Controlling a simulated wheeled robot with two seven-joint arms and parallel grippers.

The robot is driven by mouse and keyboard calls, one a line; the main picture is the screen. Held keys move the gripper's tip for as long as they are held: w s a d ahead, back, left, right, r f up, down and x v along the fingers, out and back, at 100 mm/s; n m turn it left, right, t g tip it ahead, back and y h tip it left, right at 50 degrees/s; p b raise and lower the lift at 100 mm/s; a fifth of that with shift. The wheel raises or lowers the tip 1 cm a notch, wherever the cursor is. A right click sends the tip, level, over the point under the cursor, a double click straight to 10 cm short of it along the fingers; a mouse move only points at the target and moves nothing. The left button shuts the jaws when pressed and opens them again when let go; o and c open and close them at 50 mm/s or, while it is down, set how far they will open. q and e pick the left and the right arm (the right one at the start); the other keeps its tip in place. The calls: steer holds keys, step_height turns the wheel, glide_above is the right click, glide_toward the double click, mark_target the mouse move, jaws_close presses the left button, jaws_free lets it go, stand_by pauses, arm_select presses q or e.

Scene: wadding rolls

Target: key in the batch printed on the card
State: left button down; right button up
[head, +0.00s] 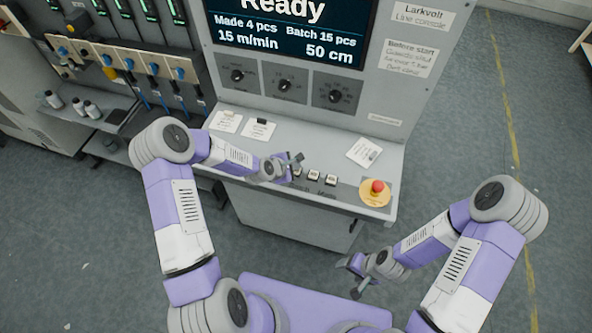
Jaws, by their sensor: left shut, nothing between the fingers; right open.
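The console screen (290,30) reads "Ready", "Made 4 pcs", "Batch 15 pcs", "15 m/min" and "50 cm". Three small cards lie on the sloping desk: two at the left, one (226,121) beside another (259,130), and one at the right (364,151). Their print is too small to read. A row of small push buttons (314,176) sits at the desk's front. My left gripper (297,160) is shut and empty, over the desk at the left end of the row, partly hiding it. My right gripper (350,277) is open and empty, in front of and below the console.
Three dark knobs (285,86) are on the panel under the screen. A red emergency stop (376,187) on a yellow base is at the desk's right. A rack with blue-handled parts (155,75) and a shelf with small bottles (80,107) stand left.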

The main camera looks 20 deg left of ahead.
arm_select(q)
steer(key=shift+f+b, duration=0.5)
steer(key=shift+f, duration=0.05)
stand_by(0.7)
steer(key=shift+r, duration=0.15)
steer(key=shift+r+p, duration=0.45)
steer(key=shift+r, duration=0.3)
steer(key=shift+r+p, duration=1.55)
steer(key=shift+r, duration=0.95)
